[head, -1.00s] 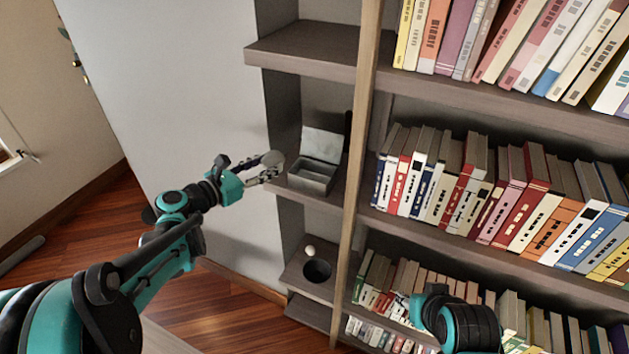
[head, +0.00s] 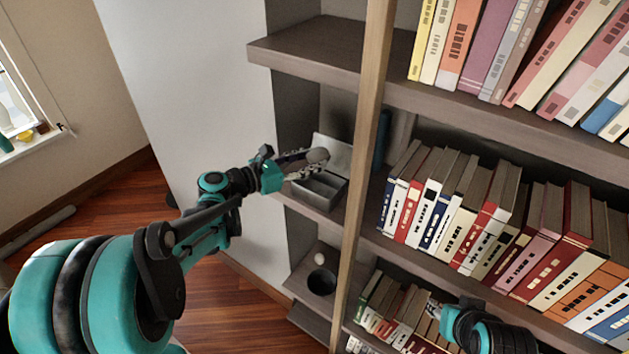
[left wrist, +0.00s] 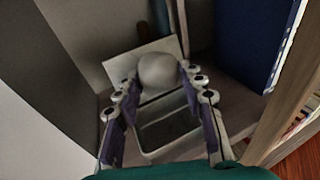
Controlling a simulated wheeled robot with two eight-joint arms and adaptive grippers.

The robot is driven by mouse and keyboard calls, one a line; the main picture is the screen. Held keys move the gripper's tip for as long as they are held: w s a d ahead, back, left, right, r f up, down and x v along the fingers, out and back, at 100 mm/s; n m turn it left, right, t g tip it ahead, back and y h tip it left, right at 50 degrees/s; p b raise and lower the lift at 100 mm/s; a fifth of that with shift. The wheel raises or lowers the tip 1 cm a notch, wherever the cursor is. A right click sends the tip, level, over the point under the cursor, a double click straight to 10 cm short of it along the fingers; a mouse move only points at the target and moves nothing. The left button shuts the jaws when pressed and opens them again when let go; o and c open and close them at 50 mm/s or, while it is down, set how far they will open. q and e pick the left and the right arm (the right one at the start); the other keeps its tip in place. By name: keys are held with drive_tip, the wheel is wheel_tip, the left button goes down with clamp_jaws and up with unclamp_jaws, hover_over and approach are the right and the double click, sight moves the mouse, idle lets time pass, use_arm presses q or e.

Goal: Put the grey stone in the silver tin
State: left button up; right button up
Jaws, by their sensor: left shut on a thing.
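The grey stone (head: 317,155) is round and is held at the fingertips of my left gripper (head: 300,160), which is shut on it. In the left wrist view the stone (left wrist: 158,71) sits between the two fingers (left wrist: 160,82). The silver tin (head: 321,191) stands on the middle shelf with its lid (head: 336,153) raised at the back. The stone is above the tin, apart from its floor; the tin's inside (left wrist: 170,130) looks empty where it shows. My right gripper (head: 434,309) is low at the right, small and partly hidden, in front of the lower books.
A wooden upright (head: 358,190) stands just right of the tin. A shelf board (head: 300,48) is above it. A white ball (head: 320,259) and a dark round bowl (head: 322,282) are on the shelf below. Rows of books (head: 480,215) fill the right side.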

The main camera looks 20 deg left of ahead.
use_arm(q)
drive_tip(key=shift+w+d+f, duration=0.1)
drive_tip(key=shift+w+f, duration=0.05)
drive_tip(key=shift+f, duration=0.7)
drive_tip(key=shift+f+b, duration=0.6)
drive_tip(key=shift+f, duration=1)
drive_tip(key=shift+f+b, duration=0.65)
drive_tip(key=o, duration=1.3)
drive_tip(key=shift+r, duration=0.1)
